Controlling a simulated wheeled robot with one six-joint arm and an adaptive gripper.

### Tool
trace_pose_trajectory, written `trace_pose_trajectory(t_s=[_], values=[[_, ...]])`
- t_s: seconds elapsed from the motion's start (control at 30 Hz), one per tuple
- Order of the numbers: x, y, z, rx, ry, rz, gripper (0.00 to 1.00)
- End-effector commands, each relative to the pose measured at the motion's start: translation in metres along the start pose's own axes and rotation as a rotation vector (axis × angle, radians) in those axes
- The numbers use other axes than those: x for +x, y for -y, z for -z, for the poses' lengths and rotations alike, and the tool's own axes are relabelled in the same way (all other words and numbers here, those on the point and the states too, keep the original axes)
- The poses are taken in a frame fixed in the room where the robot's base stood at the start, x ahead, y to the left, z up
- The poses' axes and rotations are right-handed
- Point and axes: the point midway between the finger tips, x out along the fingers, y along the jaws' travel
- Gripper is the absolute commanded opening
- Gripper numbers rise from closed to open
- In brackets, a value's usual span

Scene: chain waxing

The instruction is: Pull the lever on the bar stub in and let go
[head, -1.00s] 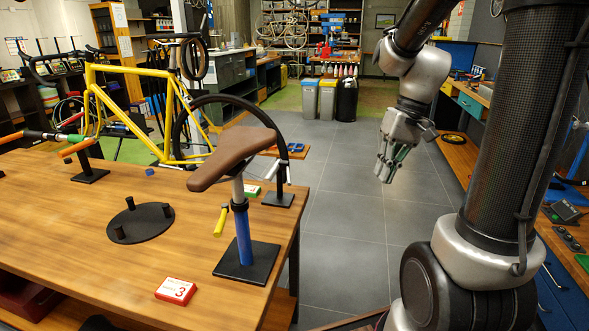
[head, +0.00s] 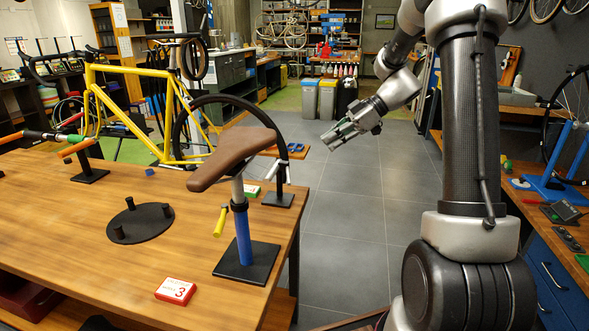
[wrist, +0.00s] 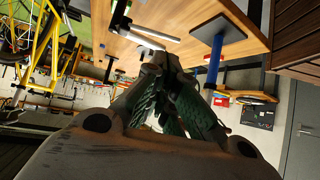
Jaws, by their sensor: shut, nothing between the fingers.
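The bar stub (head: 283,158) is a dark post on a black base plate (head: 278,200) near the table's right edge, partly behind the saddle. A silver lever (head: 287,174) hangs beside it. In the wrist view a silver bar-like part, probably the lever (wrist: 155,32), lies beyond the fingertips. My gripper (head: 328,140) is to the right of the stub, over the floor beyond the table edge, pointing left. It is shut and empty, apart from the lever. It also shows in the wrist view (wrist: 160,62).
A brown saddle (head: 233,155) on a blue post (head: 243,238) stands in front of the stub, with a yellow-handled lever (head: 220,222). A yellow bicycle (head: 130,95) is behind. A black round stand (head: 140,225) and a red box (head: 176,291) lie on the table (head: 80,250). Floor to the right is clear.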

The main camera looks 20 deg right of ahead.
Motion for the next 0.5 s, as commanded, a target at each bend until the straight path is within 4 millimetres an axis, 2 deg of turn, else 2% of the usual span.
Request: trace_pose_trajectory(t_s=[0.3, 0.5], values=[[0.003, 0.0, 0.0, 0.002, 0.001, 0.001, 0.0], [0.028, 0.001, 0.0, 0.003, 0.002, 0.003, 0.0]])
